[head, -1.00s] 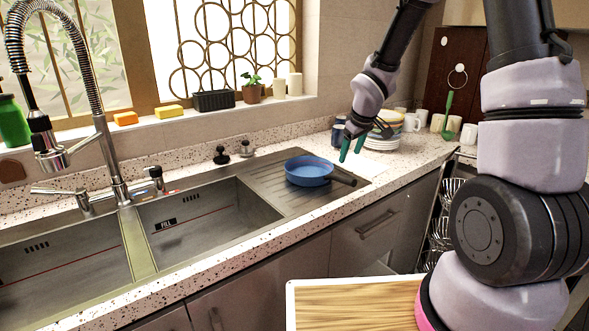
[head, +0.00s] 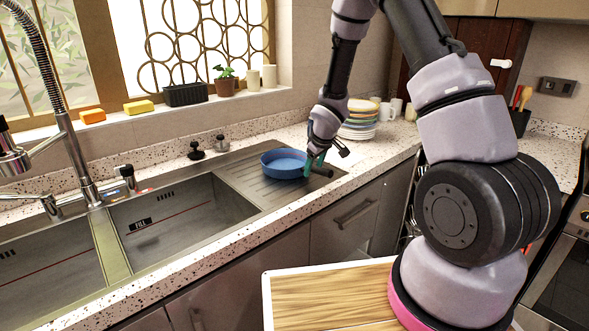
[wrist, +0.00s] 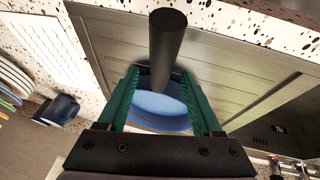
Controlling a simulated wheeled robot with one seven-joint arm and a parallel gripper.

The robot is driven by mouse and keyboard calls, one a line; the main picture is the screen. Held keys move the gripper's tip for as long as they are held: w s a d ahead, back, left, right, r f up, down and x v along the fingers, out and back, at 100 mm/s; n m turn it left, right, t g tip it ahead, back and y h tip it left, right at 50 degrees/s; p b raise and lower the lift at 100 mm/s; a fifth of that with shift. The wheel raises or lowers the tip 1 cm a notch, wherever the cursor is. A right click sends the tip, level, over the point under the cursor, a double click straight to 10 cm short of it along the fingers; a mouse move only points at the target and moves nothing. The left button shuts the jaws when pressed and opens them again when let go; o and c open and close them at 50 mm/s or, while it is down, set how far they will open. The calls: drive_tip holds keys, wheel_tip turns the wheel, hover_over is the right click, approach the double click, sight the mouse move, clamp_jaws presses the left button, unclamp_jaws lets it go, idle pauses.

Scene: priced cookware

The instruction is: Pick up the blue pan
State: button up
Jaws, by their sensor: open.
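The blue pan (head: 284,163) sits on the ribbed drainboard right of the sink basins, its dark handle (head: 322,171) pointing right. My gripper (head: 314,166) is low at the handle in the head view, with green fingers. In the wrist view, my gripper (wrist: 166,100) is open, with one finger on each side of the picture's middle. The dark handle (wrist: 167,45) lies between the fingers' lines, and the blue pan (wrist: 160,108) shows between them, partly hidden by the gripper body. I cannot tell whether a finger touches the handle.
Stacked plates (head: 358,120) and mugs stand behind my gripper, against the wall. A tall faucet (head: 75,150) and two basins (head: 180,213) are at the left. A wooden-topped surface (head: 330,295) is in front. The counter's front edge is close to the pan.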

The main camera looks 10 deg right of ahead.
clamp_jaws()
drive_tip(key=shift+w, duration=0.1)
idle(1.4)
